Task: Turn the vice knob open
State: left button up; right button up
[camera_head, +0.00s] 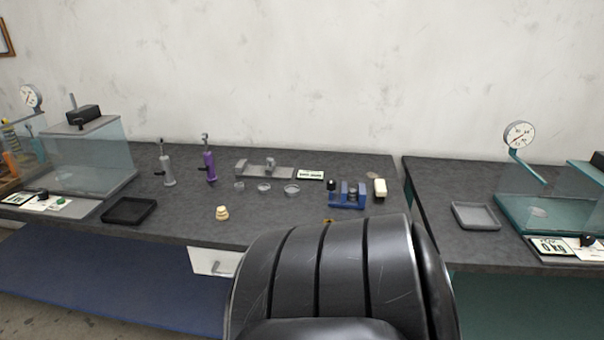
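A small blue vice-like device (347,195) sits on the dark worktop toward the right end of the left table. It has dark parts between its blue blocks. It is too small to tell which part is its knob or how far its jaws stand apart. A grey metal fixture (263,170) with upright blocks lies further back to its left. Neither of my grippers shows in the head view.
A black ribbed chair-like back (320,270) fills the front centre, before the table (180,220). Purple (209,162) and grey (168,168) upright tools stand left. A gap separates the right table (425,200).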

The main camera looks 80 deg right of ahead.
aim_at(331, 183)
jog(key=k+l+z, duration=0.1)
jog(key=z, duration=2.8)
